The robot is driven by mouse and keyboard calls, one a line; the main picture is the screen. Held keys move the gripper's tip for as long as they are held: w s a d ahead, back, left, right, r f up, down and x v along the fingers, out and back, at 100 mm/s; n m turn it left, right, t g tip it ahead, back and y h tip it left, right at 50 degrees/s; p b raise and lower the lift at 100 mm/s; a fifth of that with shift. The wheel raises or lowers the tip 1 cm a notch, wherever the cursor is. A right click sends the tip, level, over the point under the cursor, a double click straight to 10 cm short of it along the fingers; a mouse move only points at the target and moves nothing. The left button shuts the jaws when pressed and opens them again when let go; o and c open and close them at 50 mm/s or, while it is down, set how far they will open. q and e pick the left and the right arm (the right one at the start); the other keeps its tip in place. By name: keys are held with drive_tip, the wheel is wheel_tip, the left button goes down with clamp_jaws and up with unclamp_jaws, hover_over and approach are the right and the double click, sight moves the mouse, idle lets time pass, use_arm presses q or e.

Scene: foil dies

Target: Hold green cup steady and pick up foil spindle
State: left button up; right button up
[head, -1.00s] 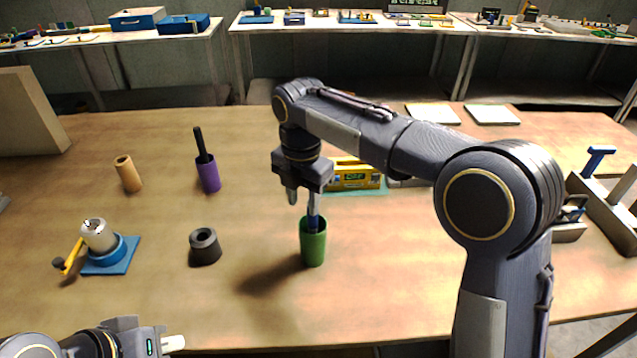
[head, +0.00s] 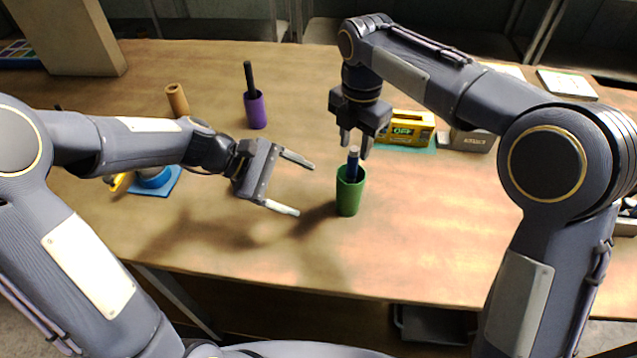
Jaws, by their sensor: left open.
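The green cup (head: 349,195) stands upright on the table, right of centre. A blue spindle with a pale top (head: 352,165) stands in it and sticks out above the rim. My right gripper (head: 356,148) points down just above the cup, its fingers apart around or just over the spindle's top; I cannot tell whether they touch it. My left gripper (head: 305,190) is open and empty, left of the cup, with its two fingers pointing right toward the cup. A gap shows between its fingertips and the cup.
A purple cup (head: 256,112) with a black rod and a tan cylinder (head: 177,100) stand behind my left arm. A blue base (head: 155,178) is partly hidden by that arm. A yellow box (head: 411,126) lies behind the green cup. The table's front edge is clear.

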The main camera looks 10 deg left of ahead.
sight(349, 194)
use_arm(q)
drive_tip(key=w+d+f+n, duration=0.1)
drive_tip(key=w+f+n, duration=0.1)
drive_tip(key=w+d+f+n+h, duration=0.1)
drive_tip(key=w+f, duration=0.1)
drive_tip(key=f, duration=0.1)
drive_tip(key=w+d+f+n+h, duration=0.1)
drive_tip(key=w+f+n, duration=0.1)
drive_tip(key=shift+w+d+f+n, duration=0.2)
drive_tip(key=shift+w+d+n, duration=0.1)
drive_tip(key=shift+w+d, duration=0.1)
drive_tip(key=shift+w+d+f, duration=0.1)
drive_tip(key=shift+d+f, duration=0.1)
drive_tip(key=x, duration=0.7)
drive_tip(key=shift+d, duration=0.25)
